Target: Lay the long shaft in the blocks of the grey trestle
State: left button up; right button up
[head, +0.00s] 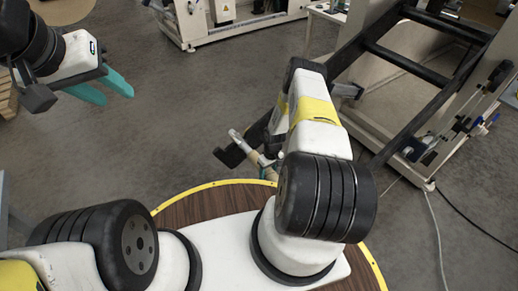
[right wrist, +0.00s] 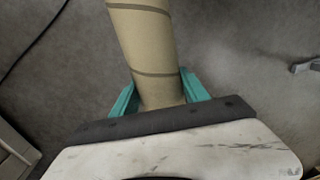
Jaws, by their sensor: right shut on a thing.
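A tan cylinder with dark bands (right wrist: 150,45), which looks like part of the long shaft, stands between the teal fingers of my right gripper (right wrist: 160,95) in the right wrist view. The gripper is shut on it. In the head view my right gripper (head: 268,171) is mostly hidden by my own right arm; a tan piece with a pale grey metal end (head: 238,139) sticks out up and left. The shaft's other end is hidden. My left gripper (head: 103,90) is open and empty at the upper left, away from the shaft. I cannot make out the grey trestle.
A large machine with black rails (head: 400,62) and cream sides stands at the right. A white machine base (head: 240,28) is at the back. A pale cable (head: 437,235) lies on the floor at the right. The grey floor (head: 190,110) between my arms is clear.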

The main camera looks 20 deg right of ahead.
grip_shut()
jog(key=o, duration=1.5)
grip_release()
